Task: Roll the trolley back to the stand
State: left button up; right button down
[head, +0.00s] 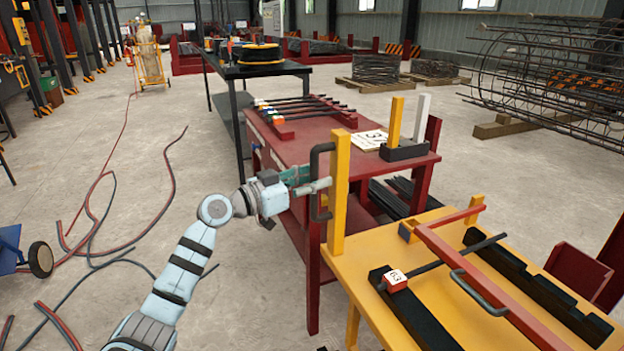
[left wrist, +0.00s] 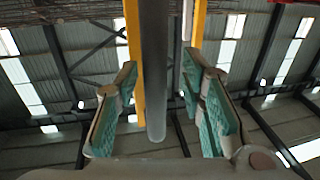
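The yellow trolley (head: 375,300) is at the lower right, with a yellow upright post (head: 339,200) at its left corner. A black handle (head: 316,165) stands vertically on that post. My left gripper (head: 308,182) is at the handle. In the left wrist view the dark handle bar (left wrist: 155,75) runs down between the two teal-padded fingers, with gaps on both sides, so the gripper is open around or just in front of it. A red table-like stand (head: 365,168) is directly behind the trolley. My right gripper is not in view.
The trolley carries a black bar with a tagged red block (head: 396,281) and a red frame (head: 480,275). Red and dark hoses (head: 95,235) lie on the left floor. A blue object with a wheel (head: 40,260) is at the left edge. Rebar cages (head: 550,75) lie at the right back.

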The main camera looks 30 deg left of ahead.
pick_arm(q)
jog(key=v, duration=0.7)
jog(key=shift+s+a, duration=0.15)
jog(key=shift+a, duration=0.05)
jog(key=shift+f, duration=0.1)
